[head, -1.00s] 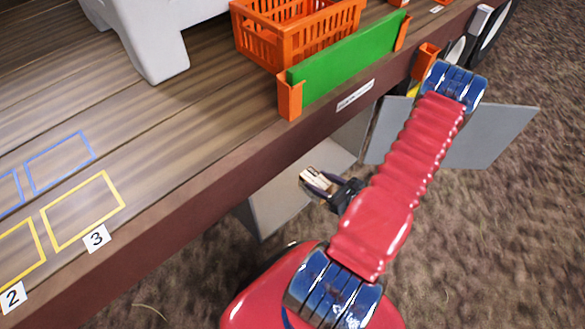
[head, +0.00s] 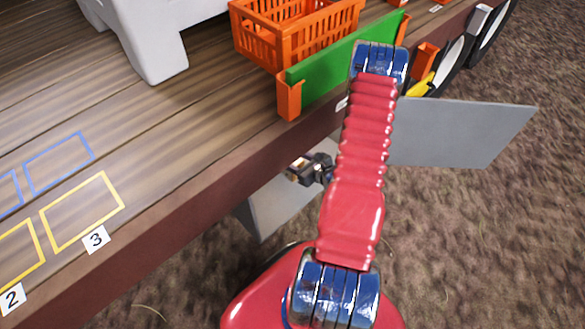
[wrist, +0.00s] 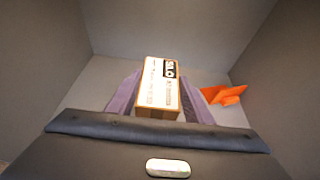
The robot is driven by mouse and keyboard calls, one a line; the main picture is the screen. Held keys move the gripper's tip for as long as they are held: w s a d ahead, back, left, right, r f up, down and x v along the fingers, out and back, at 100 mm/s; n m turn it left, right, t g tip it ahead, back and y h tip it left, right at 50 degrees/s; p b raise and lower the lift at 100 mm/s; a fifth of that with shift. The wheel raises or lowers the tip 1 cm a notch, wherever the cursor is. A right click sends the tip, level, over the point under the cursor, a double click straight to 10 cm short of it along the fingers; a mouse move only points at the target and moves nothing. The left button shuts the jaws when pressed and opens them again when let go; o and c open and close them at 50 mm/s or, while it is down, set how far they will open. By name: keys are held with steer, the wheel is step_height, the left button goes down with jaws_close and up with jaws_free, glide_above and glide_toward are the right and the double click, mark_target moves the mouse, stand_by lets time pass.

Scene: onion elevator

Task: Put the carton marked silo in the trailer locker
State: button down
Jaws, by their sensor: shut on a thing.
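The silo carton (wrist: 160,85), a small brown box with a white label and a black band reading SILO, is in the wrist view between my fingers. My gripper (wrist: 158,95) is shut on it. The carton is inside the grey trailer locker (wrist: 150,27), whose walls surround it; I cannot tell whether it touches the floor. In the head view my gripper (head: 300,168) is at the locker under the trailer deck edge, and the carton is barely visible. The grey locker door (head: 460,132) stands open to the right.
An orange item (wrist: 224,94) lies in the locker to the right of the carton. Above is the wooden trailer deck (head: 160,125) with an orange crate (head: 255,45), a green board (head: 345,60) and marked outlines. Trailer wheels (head: 450,60) are at the upper right.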

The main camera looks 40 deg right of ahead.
step_height(320, 180, down, 2)
steer(key=shift+f, duration=0.5)
steer(key=shift+f, duration=1.5)
steer(key=shift+w+f, duration=0.25)
steer(key=shift+f, duration=0.2)
steer(key=c, duration=0.9)
jaws_free()
steer(key=shift+f, duration=0.1)
steer(key=shift+s, duration=0.1)
